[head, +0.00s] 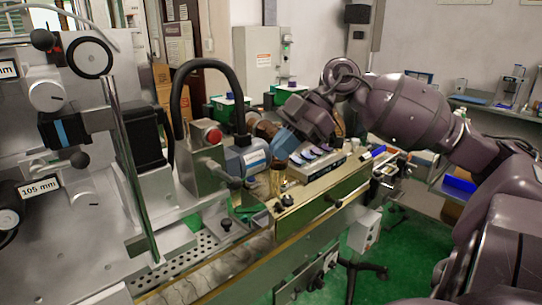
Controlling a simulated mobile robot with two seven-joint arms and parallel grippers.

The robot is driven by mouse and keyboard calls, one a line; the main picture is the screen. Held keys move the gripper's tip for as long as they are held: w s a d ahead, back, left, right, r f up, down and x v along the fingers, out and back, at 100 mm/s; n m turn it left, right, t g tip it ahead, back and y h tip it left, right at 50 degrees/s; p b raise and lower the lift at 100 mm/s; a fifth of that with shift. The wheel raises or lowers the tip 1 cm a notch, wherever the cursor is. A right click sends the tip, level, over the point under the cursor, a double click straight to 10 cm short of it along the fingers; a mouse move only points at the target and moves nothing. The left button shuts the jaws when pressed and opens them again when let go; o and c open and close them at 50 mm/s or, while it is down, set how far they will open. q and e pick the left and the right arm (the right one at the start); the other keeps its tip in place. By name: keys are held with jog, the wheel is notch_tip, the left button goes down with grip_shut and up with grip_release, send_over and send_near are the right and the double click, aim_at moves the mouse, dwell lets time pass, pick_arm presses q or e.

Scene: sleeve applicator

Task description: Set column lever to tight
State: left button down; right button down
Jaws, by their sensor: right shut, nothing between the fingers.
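The sleeve applicator's grey upright plate and bright metal column (130,172) fill the left side of the head view. A short lever with a black ball knob (79,160) sticks out beside the column. A second black ball knob (43,40) sits higher up at the left. I cannot tell which of these is the column lever, or whether it is set tight. My right gripper (284,143) is shut and empty, with blue at its end. It is over the conveyor area, well to the right of the column and apart from both knobs. My left gripper does not show.
A grey control box with a red button (213,136) and a blue-grey labelled housing (250,157) stand between my right gripper and the column. A black hose (178,100) arches above them. The conveyor's brass-coloured side rail (318,210) runs along the front.

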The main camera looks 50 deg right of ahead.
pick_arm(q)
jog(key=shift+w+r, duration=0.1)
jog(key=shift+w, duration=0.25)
pick_arm(e)
jog(key=d+f+v, duration=0.1)
jog(key=v, duration=0.5)
jog(key=shift+d+r, duration=0.15)
jog(key=shift+d, duration=0.2)
